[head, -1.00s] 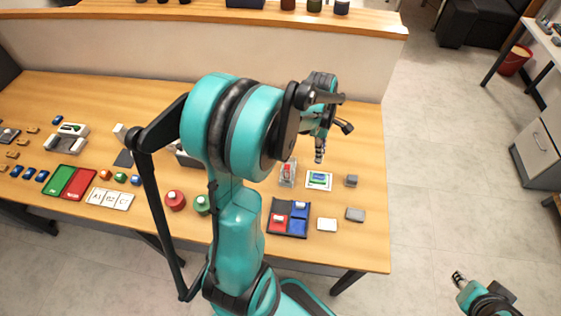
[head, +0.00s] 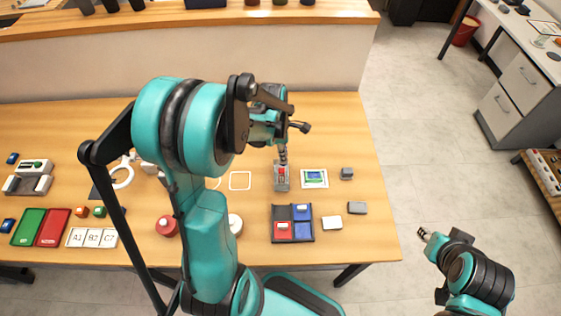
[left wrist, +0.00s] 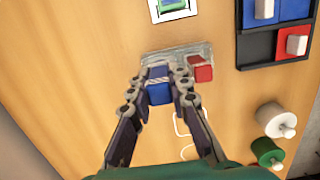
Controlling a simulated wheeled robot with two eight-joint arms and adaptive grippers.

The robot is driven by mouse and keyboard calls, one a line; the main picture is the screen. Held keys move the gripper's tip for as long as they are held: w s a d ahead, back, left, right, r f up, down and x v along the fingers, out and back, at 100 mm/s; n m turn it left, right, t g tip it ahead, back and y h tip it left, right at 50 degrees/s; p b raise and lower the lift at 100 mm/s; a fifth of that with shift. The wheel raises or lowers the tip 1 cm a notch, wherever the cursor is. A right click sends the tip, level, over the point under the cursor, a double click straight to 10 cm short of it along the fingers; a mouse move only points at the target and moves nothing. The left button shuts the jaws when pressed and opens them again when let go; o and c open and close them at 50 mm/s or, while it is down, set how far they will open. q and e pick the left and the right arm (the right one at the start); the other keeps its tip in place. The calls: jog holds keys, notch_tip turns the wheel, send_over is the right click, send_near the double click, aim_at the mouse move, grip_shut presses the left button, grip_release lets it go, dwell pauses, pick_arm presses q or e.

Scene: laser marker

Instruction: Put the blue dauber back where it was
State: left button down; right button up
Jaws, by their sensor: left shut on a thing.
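My left gripper (head: 283,157) is right over the clear holder (head: 282,185) on the table. In the left wrist view my left gripper (left wrist: 160,88) is shut on the blue dauber (left wrist: 159,94), a blue block between its fingertips. The clear holder (left wrist: 178,53) is just beyond the fingertips, with the red dauber (left wrist: 202,71) at its right part. The red dauber also shows in the head view (head: 282,171). The blue dauber is at the holder's left part; I cannot tell whether it is seated. My right gripper (head: 424,233) is off the table at the right, too small to judge.
A framed card (head: 314,179) lies close right of the holder. A red round container (head: 167,226) stands left.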

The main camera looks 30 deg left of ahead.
pick_arm(q)
jog(key=shift+s+a+f, duration=0.1)
jog(key=shift+a+f, duration=0.2)
jog(key=shift+f, duration=0.1)
notch_tip(320, 180, down, 4)
jog(key=shift+r+b, duration=0.1)
jog(key=shift+b, duration=0.6)
jog(key=shift+r, duration=0.1)
jog(key=c, duration=1.8)
grip_release()
jog(key=shift+f, duration=0.25)
jog(key=shift+c, duration=0.2)
jog(key=shift+o, duration=0.7)
jog(key=shift+r, duration=0.1)
